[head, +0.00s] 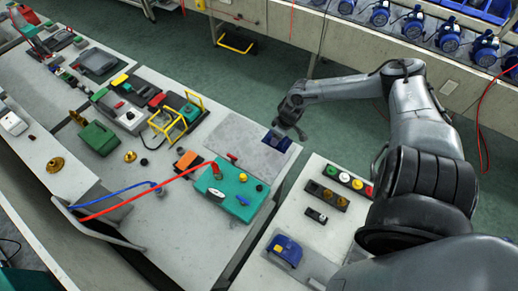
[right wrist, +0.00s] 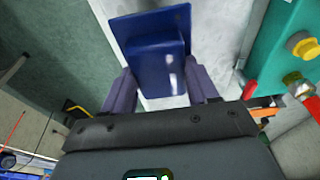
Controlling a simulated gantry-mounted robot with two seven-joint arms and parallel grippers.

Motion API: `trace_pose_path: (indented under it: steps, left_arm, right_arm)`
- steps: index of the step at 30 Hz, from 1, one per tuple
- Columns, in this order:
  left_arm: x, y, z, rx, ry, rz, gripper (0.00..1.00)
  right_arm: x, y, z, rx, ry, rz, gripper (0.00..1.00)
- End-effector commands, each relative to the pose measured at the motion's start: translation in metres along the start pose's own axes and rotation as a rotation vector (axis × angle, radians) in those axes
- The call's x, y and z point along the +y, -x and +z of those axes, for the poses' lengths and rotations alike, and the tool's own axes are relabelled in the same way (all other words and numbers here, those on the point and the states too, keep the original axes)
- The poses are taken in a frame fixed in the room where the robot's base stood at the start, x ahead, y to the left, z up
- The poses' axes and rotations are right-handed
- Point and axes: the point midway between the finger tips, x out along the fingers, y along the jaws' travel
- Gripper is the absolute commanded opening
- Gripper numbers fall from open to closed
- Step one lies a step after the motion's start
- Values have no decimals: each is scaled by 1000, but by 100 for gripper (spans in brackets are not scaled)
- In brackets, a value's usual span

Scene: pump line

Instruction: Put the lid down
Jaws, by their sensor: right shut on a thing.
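My right gripper (head: 287,128) reaches in from the right and is shut on the blue lid (head: 277,143). In the right wrist view, the lid (right wrist: 150,42) is a dark blue plate with a raised block, and the block sits between the two fingers (right wrist: 161,88). In the head view the lid is at the right end of a flat grey plate (head: 240,140) on the workbench. I cannot tell whether the lid touches the surface or hangs just above it. My left gripper is not in view.
A grey strip with coloured buttons (head: 340,182) and a blue-yellow device (head: 286,250) are on the nearer table. A yellow frame (head: 165,125) stands further left. Blue motors (head: 448,38) line the far bench.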

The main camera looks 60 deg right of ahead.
Motion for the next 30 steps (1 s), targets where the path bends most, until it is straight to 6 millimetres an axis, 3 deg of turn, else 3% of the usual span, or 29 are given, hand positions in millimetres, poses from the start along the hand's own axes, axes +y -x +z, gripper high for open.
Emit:
trace_pose_path:
  steps: [6, 14, 22, 30]
  left_arm:
    - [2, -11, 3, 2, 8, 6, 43]
    - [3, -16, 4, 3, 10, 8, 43]
    - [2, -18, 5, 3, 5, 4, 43]
    - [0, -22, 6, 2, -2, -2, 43]
  right_arm:
    - [-21, -28, -28, 6, -3, -6, 27]
    - [-37, -51, -49, 2, -1, -2, 27]
    - [-41, -62, -52, -2, 1, 0, 27]
    - [-41, -93, -46, -1, 0, -1, 27]
